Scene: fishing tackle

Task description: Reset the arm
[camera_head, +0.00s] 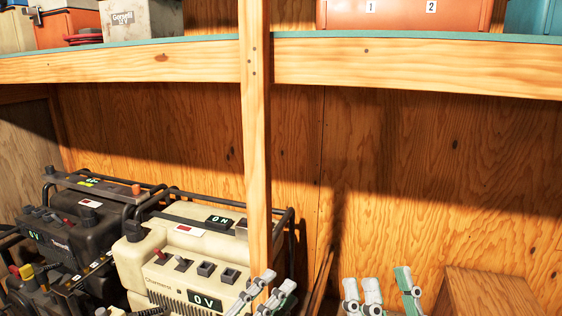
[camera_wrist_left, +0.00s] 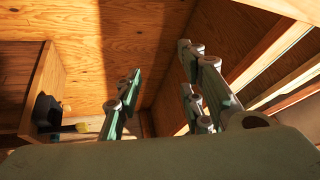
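My left gripper (camera_head: 276,285) shows at the bottom of the head view, in front of the cream power unit and by the wooden post. In the left wrist view, its fingers (camera_wrist_left: 160,72) stand apart with nothing between them. My right gripper (camera_head: 382,288) is at the bottom right of the head view. Its pale green and grey fingers are apart, with no object seen between them. Both arms are mostly below the head view and hidden.
A cream power unit (camera_head: 188,262) and a dark one (camera_head: 80,228) stand at lower left. A wooden post (camera_head: 256,150) rises to a shelf (camera_head: 410,68) holding boxes. A wooden box (camera_head: 485,290) is at lower right. The wooden back wall (camera_head: 400,170) is bare.

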